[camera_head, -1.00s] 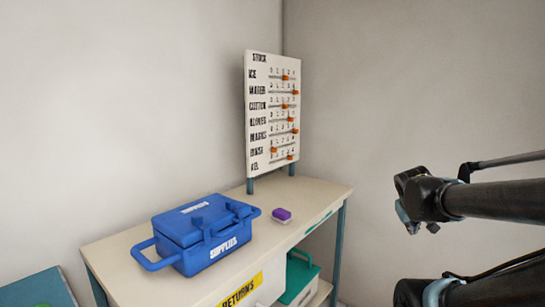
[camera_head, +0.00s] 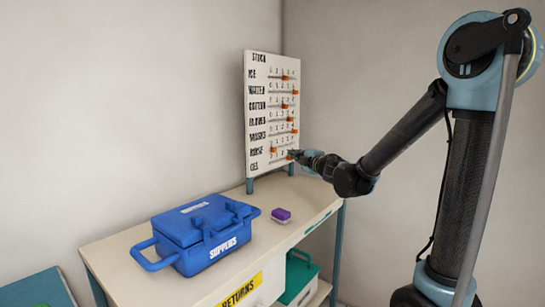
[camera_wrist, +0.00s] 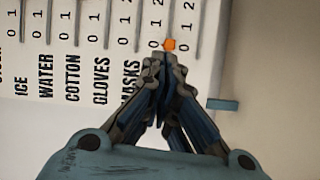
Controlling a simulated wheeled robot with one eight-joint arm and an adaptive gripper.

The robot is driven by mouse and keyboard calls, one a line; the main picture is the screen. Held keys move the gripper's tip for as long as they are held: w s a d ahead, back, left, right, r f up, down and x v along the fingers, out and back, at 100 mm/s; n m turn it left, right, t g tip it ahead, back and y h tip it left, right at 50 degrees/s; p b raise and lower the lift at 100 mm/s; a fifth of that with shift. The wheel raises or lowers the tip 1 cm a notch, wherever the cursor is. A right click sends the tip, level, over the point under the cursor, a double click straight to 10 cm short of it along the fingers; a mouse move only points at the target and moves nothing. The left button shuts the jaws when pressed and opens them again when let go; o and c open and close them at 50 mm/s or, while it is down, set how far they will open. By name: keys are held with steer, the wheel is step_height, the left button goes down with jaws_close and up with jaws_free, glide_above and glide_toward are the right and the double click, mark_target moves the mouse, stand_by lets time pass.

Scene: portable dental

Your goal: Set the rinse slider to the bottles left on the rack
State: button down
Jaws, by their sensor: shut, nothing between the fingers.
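The white stock board (camera_head: 261,110) stands at the back of the table, with rows of numbered tracks and orange knobs. The rinse slider (camera_head: 274,150) is near the low, left end of its track, second row from the bottom. My gripper (camera_head: 291,155) is shut and empty in front of the board's lower right, apart from the rinse slider and overlapping the gel row. In the wrist view, an orange knob (camera_wrist: 170,45) shows just beyond my shut fingertips (camera_wrist: 152,62); its row label is hidden by the gripper. I see no bottles or rack.
A yellow returns label (camera_head: 240,291) and a teal-lidded container (camera_head: 300,275) are lower down. The tabletop before the board is mostly clear.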

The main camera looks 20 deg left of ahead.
mark_target(266, 151)
steer(key=w+a+n+g, duration=0.1)
steer(key=a, duration=0.3)
steer(key=w+a+f+n+g+y, duration=0.1)
steer(key=a, duration=0.4)
steer(key=w+a+f+n+y, duration=0.1)
steer(key=a, duration=0.4)
steer(key=shift+w+a+n+g, duration=0.15)
steer(key=shift+w+n+g, duration=0.15)
steer(key=shift+g, duration=0.1)
steer(key=shift+w+d, duration=0.3)
steer(key=shift+w, duration=0.25)
steer(key=shift+w+d, duration=0.3)
steer(key=shift+w, duration=0.2)
steer(key=shift+w+d, duration=0.3)
steer(key=shift+w, duration=0.4)
steer(key=shift+a, duration=0.1)
